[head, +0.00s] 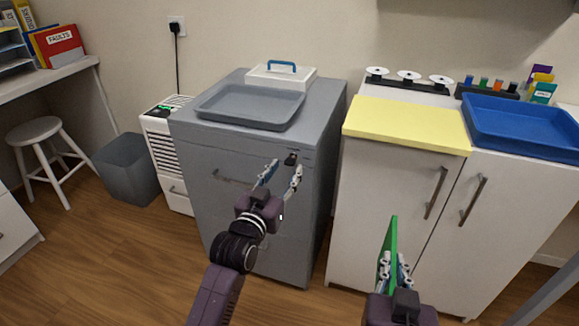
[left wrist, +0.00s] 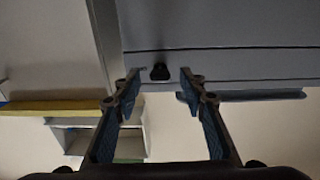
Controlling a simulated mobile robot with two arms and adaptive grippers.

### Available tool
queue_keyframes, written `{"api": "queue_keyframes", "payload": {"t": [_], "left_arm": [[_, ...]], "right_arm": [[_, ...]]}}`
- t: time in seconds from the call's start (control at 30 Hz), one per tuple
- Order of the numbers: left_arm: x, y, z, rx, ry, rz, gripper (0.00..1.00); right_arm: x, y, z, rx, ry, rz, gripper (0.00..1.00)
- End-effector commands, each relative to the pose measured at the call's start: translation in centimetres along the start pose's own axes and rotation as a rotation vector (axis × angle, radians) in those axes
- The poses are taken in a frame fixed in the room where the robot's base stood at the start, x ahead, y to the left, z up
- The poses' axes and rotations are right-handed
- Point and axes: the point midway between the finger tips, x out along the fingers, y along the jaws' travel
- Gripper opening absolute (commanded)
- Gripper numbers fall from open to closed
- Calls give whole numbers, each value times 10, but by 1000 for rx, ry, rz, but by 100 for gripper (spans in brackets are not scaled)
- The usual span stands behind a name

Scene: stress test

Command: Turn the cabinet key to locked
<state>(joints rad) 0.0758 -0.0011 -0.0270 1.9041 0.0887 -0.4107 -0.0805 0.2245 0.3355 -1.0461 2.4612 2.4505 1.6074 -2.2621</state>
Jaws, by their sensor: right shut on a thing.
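The grey cabinet (head: 200,165) stands in the middle of the head view. Its small black key (head: 290,158) is at the top right of the front face; it also shows in the left wrist view (left wrist: 160,72). My left gripper (head: 285,167) is open at the key, with one fingertip to each side of it. In the left wrist view the open fingers (left wrist: 160,76) show gaps on both sides of the key, with no contact visible. My right gripper (head: 394,262) is shut on a thin green panel (head: 391,240), held upright before the white cupboard.
A grey tray (head: 250,108) and a white box with a blue handle (head: 281,75) sit on the cabinet. The white cupboard (head: 380,190), with a yellow top section and blue tray (head: 520,125), stands to the right. A bin (head: 127,168) and stool (head: 40,140) are left.

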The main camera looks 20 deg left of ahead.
Motion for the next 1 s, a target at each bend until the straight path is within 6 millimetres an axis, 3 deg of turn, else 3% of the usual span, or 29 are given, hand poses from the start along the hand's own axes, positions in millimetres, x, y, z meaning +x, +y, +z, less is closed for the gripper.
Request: {"api": "queue_keyframes", "payload": {"t": [0.23,0.63,1.0], "left_arm": [[30,0,0,-1,2,0,38],[36,0,0,0,0,0,38],[36,0,0,0,0,0,0]], "right_arm": [[2,0,6,1,1,0,0],[2,0,7,1,1,0,0],[3,0,7,1,1,0,0]]}}
